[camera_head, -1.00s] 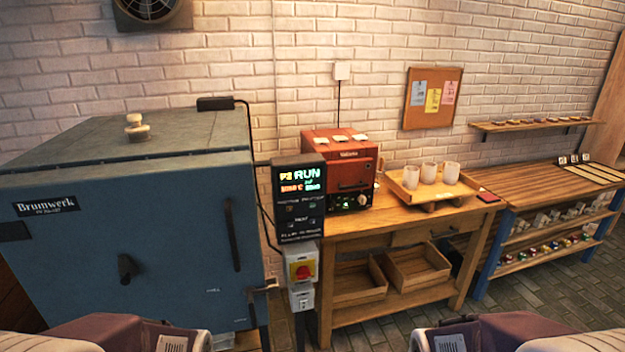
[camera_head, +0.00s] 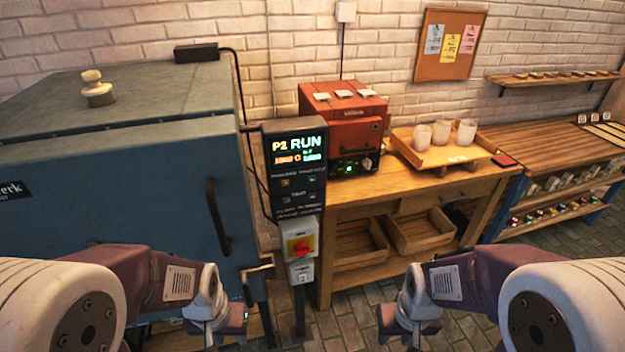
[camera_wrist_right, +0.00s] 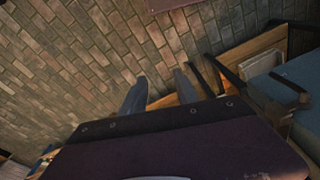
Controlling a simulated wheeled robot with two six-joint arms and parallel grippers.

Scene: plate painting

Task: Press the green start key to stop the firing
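The black controller (camera_head: 297,165) stands on a post at the right side of the blue kiln (camera_head: 110,200). Its screen (camera_head: 300,149) reads "P2 RUN" with orange and green figures below. Small keys and labels sit under the screen; they are too small to tell which key is green. My left gripper (camera_head: 228,326) is low in front of the kiln, below and left of the controller, and its fingers are not clear. My right gripper (camera_head: 405,328) is low in front of the bench. In the right wrist view its two fingers (camera_wrist_right: 160,92) stand apart with nothing between them. Neither gripper touches the controller.
Below the controller are a red-and-yellow switch (camera_head: 301,245) and a grey box (camera_head: 301,271). The kiln handle (camera_head: 217,217) sticks out left of it. A small red kiln (camera_head: 342,115) and a tray of cups (camera_head: 405,147) stand on the wooden bench (camera_head: 385,197). The floor in front is tiled.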

